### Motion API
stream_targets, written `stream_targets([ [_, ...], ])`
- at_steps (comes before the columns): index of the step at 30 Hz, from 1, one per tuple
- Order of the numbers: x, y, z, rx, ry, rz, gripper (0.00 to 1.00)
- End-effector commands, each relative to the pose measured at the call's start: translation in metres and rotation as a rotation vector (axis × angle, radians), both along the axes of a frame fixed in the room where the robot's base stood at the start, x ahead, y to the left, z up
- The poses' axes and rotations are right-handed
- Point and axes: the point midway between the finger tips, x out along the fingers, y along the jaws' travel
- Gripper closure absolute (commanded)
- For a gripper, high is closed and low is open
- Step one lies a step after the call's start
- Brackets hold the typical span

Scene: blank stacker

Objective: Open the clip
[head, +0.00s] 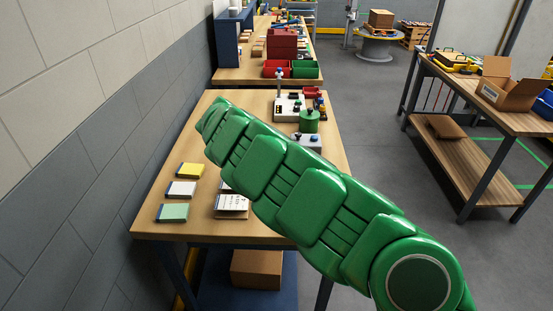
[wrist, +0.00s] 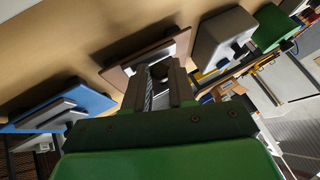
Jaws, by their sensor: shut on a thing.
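In the wrist view, my gripper (wrist: 160,76) reaches to a brown plate (wrist: 116,76) with a grey raised part (wrist: 181,44) on it. The fingers are closed around a small dark piece (wrist: 159,70) at this plate, which looks like the clip. The fingers hide most of it, so its exact shape and whether it is open cannot be told. In the head view, my green arm crosses over the bench and hides the gripper and the clip.
A pale grey block (wrist: 221,36) with a dark knob and a green piece (wrist: 272,28) stand beside the plate. A blue piece (wrist: 92,101) is on the other side. Notepads (head: 182,189) lie on the near left of the bench (head: 150,222); a wall borders its left.

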Motion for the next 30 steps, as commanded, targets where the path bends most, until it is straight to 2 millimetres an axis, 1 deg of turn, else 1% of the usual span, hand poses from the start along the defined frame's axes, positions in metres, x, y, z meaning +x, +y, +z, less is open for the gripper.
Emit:
stream_targets([
  [8,0.0,-0.001,-0.001,-0.001,0.002,-0.002,1.0],
  [9,0.0,-0.001,-0.001,-0.001,0.002,-0.002,0.73],
  [13,0.0,-0.001,-0.001,-0.001,0.002,-0.001,0.53],
  [23,0.0,0.0,0.0,0.0,0.0,0.0,0.53],
  [26,-0.001,0.003,0.003,0.0,0.0,0.0,0.53],
  [30,-0.006,0.01,0.013,0.0,-0.001,0.002,0.53],
])
